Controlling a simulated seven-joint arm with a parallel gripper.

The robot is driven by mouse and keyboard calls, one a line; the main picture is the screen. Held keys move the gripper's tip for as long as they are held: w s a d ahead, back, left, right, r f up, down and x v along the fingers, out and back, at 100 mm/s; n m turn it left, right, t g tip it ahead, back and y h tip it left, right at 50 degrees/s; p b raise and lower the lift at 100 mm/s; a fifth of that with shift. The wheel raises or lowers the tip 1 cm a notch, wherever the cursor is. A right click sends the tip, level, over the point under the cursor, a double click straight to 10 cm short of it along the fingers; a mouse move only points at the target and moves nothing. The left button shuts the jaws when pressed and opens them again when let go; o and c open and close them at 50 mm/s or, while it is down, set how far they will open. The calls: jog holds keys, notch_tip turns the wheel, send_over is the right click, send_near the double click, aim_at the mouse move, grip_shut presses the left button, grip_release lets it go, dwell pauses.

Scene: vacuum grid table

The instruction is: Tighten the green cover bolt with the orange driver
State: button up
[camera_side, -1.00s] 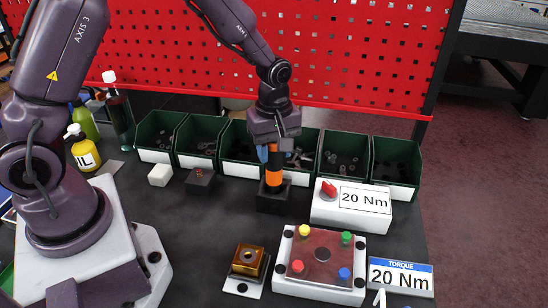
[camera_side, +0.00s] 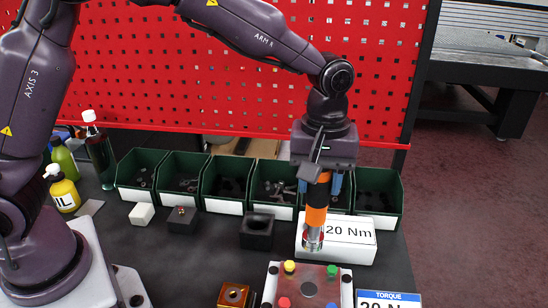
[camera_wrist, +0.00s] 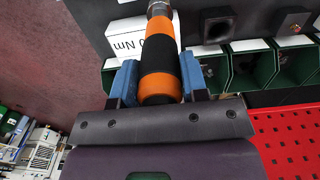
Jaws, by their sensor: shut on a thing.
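My gripper (camera_side: 322,182) is shut on the orange and black driver (camera_side: 316,215), which hangs upright with its metal tip down. In the wrist view the blue fingers of my gripper (camera_wrist: 154,85) clasp the driver's handle (camera_wrist: 160,62) from both sides. The green cover bolt (camera_side: 333,271) stands at the back right corner of the cover plate (camera_side: 308,290). The driver's tip is above and behind the green bolt, apart from it, in front of the white 20 Nm box. The front of the plate is cut off by the picture edge.
The driver's black holder (camera_side: 257,232) stands empty left of the white 20 Nm box (camera_side: 350,240). Green bins (camera_side: 228,200) line the back before a red pegboard. A yellow bolt (camera_side: 289,266) is near the green one. A brass block (camera_side: 233,295) and torque sign (camera_side: 388,300) flank the plate.

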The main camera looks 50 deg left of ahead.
jog(key=d+m, duration=0.1)
jog(key=d+r+m, duration=0.1)
jog(key=d+m, duration=0.1)
jog(key=w+d+r+m, duration=0.1)
jog(key=d+m, duration=0.1)
jog(key=shift+f, duration=0.15)
jog(key=shift+f, duration=1.85)
jog(key=shift+a+f, duration=0.1)
jog(key=shift+f, duration=1.5)
dwell(3.9)
